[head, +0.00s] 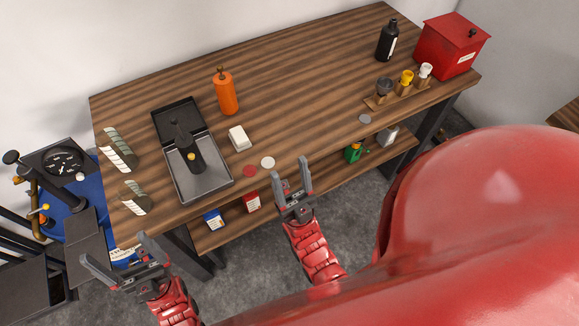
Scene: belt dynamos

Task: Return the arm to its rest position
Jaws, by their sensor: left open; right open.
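My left gripper (117,261) is at the lower left, in front of the table's left front corner. It is open, with nothing between its fingers. My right gripper (290,177) is also open and empty, at the front edge of the wooden table (300,75) near its middle. Its fingertips reach toward the edge in the picture; I cannot tell how high they are. Both red forearms come up from the bottom of the view.
A grey tray (222,187) holds a dark device (184,145). An orange bottle (227,92), white block (239,138), red disc (250,170), black bottle (387,41) and red box (450,46) stand on the table. A large red rounded surface fills the lower right.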

